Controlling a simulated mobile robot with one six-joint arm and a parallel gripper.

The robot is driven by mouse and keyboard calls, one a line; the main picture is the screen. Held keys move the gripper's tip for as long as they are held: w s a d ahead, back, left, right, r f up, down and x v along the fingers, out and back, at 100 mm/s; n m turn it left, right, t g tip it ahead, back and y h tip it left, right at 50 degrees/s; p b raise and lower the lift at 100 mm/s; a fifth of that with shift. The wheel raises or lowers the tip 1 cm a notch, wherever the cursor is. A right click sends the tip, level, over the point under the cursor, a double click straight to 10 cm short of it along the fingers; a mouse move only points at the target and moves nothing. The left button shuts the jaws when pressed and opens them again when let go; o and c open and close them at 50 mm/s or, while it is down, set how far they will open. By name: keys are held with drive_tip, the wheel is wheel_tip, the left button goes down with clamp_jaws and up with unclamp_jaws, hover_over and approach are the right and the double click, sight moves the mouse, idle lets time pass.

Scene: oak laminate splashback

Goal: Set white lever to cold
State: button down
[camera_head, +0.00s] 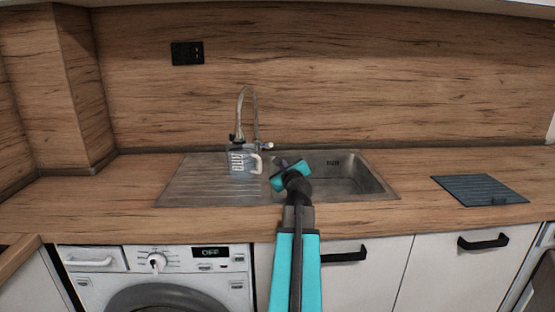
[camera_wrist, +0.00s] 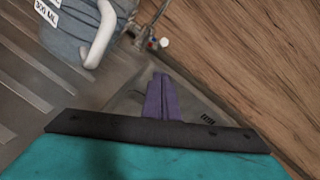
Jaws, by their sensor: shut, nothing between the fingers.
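The white lever (camera_head: 267,146) is a small white piece at the right side of the tap base. In the wrist view the white lever (camera_wrist: 164,43) shows up close, beside red and blue marks on the fitting. The silver tap (camera_head: 243,112) rises behind the sink with a curved spout. My gripper (camera_head: 281,161) is over the sink, in front of and slightly right of the lever, and apart from it. In the wrist view its purple fingers (camera_wrist: 161,97) are together and empty, pointing up toward the tap.
A clear jug (camera_head: 242,162) with a white handle stands on the drainer, left of my gripper and in front of the tap. The sink basin (camera_head: 375,190) lies below and to the right. A dark ribbed mat (camera_head: 478,190) lies on the right counter. The wooden splashback (camera_head: 330,90) rises behind.

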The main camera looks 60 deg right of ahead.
drive_tip(key=r+x, duration=0.1)
drive_tip(key=x, duration=1.1)
drive_tip(key=shift+w+r+b, duration=0.3)
drive_tip(key=shift+w+r, duration=0.05)
drive_tip(key=shift+w, duration=0.15)
